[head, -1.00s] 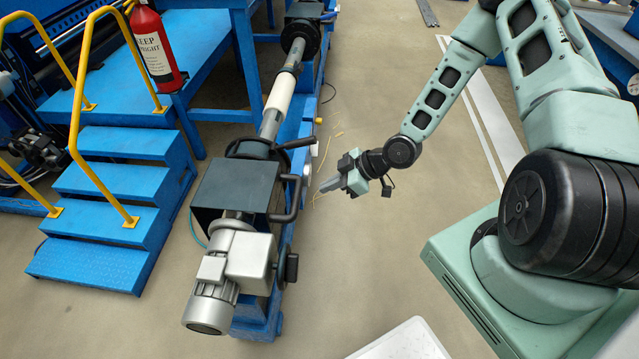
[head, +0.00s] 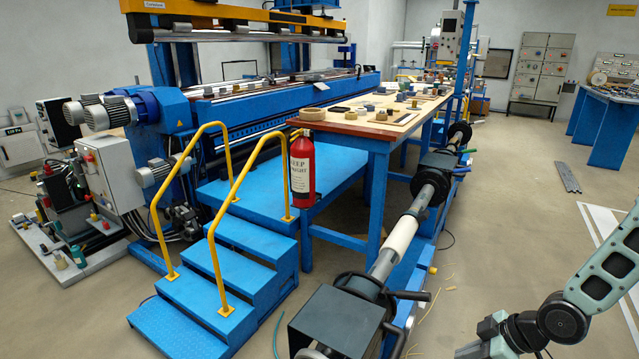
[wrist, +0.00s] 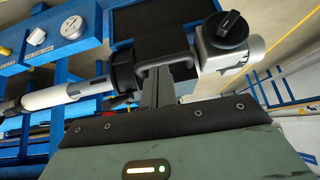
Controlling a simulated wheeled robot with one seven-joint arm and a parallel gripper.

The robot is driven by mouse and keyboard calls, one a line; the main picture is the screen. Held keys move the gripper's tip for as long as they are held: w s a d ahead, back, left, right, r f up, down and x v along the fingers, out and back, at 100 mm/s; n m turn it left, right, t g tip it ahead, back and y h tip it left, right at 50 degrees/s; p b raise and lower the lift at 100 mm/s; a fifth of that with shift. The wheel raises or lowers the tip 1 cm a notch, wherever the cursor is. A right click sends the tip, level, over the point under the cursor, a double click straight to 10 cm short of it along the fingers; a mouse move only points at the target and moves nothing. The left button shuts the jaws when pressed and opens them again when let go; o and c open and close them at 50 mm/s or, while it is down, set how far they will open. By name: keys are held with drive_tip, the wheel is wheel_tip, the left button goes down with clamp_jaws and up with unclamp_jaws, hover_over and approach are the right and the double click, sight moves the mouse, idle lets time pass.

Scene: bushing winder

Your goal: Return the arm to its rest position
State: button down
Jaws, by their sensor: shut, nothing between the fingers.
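My gripper (head: 468,350) is at the bottom edge of the head view, to the right of the winder's shaft line, and is partly cut off. My arm (head: 600,285) reaches to it from the right edge. In the wrist view, the fingers (wrist: 158,88) are together with nothing between them. They appear in front of the winder's dark box (wrist: 165,35) and bent handle. Whether they touch the handle cannot be told.
The winder has a white roller (head: 400,237) and a dark box (head: 342,318). Blue steps (head: 215,265) with yellow rails, a red fire extinguisher (head: 302,172) and a workbench (head: 378,128) stand to the left. Open floor (head: 520,220) lies to the right.

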drive_tip(key=s+a+r+m+g+h+p, duration=0.15)
drive_tip(key=a+r, duration=0.25)
drive_tip(key=r, duration=0.4)
drive_tip(key=s+a+r+g+h+p, duration=0.1)
drive_tip(key=s+a+r+h+p, duration=0.15)
drive_tip(key=a+r, duration=0.45)
drive_tip(key=s+a+r+m, duration=0.1)
drive_tip(key=s+a+r, duration=0.2)
drive_tip(key=s+r, duration=0.5)
drive_tip(key=s+a+r+m+g+h+p, duration=0.1)
drive_tip(key=s+a+r, duration=0.3)
drive_tip(key=s+r, duration=0.3)
drive_tip(key=shift+s+r+h, duration=0.3)
drive_tip(key=shift+s+r, duration=0.05)
drive_tip(key=shift+r, duration=0.1)
